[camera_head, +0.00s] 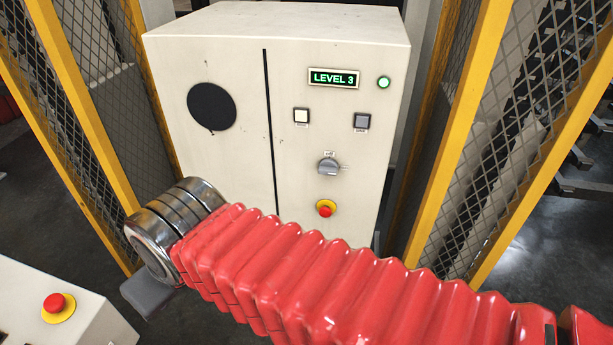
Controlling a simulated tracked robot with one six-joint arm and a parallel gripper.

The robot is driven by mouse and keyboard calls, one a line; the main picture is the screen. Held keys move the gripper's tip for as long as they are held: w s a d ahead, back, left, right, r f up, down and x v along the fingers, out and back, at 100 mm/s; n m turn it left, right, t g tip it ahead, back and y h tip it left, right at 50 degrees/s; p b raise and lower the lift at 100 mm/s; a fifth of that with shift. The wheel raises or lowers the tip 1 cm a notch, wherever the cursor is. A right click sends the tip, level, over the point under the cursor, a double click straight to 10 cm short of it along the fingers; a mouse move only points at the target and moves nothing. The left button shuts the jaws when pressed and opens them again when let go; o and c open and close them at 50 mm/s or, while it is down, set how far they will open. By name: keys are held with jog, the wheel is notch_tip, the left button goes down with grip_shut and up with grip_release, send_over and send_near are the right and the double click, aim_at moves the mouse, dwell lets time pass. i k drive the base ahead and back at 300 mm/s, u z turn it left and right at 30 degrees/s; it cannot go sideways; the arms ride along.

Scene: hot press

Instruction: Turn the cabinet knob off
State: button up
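The white cabinet (230,50) stands upright in front of me. Its grey round knob (328,168) is on the right half of the front, with small marks above and to the right that are too small to read. The display (334,78) above it reads "LEVEL 3" in green, and a round green lamp (384,82) beside it is lit. My arm, in a red ribbed sleeve with metal rings at its left end, crosses the lower picture below the knob and apart from it in the view.
A red emergency button on yellow (326,208) sits just below the knob. A white button (301,116) and a grey button (361,121) are above it. Yellow-framed mesh fences (462,130) flank the cabinet. A white console with a red button (54,303) is at lower left.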

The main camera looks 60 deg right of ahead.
aim_at(327, 167)
jog(key=u, duration=0.65)
jog(key=k, duration=1.4)
jog(key=u, duration=0.3)
jog(key=i, duration=1)
jog(key=z, duration=0.05)
